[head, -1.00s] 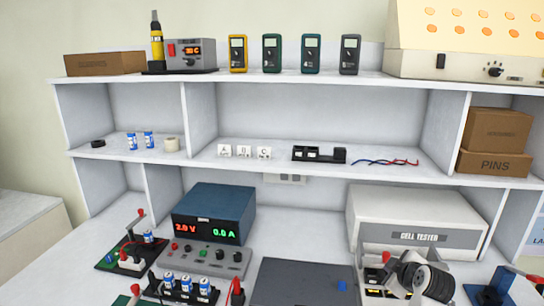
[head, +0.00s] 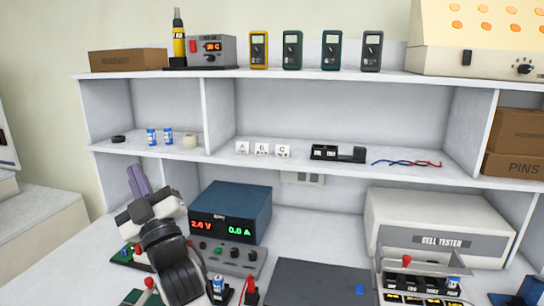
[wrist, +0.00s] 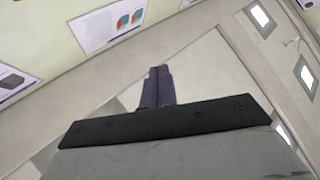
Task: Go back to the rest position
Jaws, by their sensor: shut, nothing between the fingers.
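My gripper (head: 139,180) is at the lower left of the head view, pointing up, with its purple-grey fingers close together and nothing between them. In the wrist view the fingers (wrist: 157,87) are pressed together and point toward a pale wall and ceiling. My arm rises in front of the left part of the bench and hides part of the green board (head: 122,255) and the battery holder there. The gripper appears in front of the shelf's lower left bay; I cannot tell its exact distance from the shelf.
A blue power supply (head: 230,212) stands just right of my arm. A cell tester (head: 440,225) and a holder with cells (head: 420,283) are at the right. The shelf (head: 335,165) carries small parts, and multimeters stand on top.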

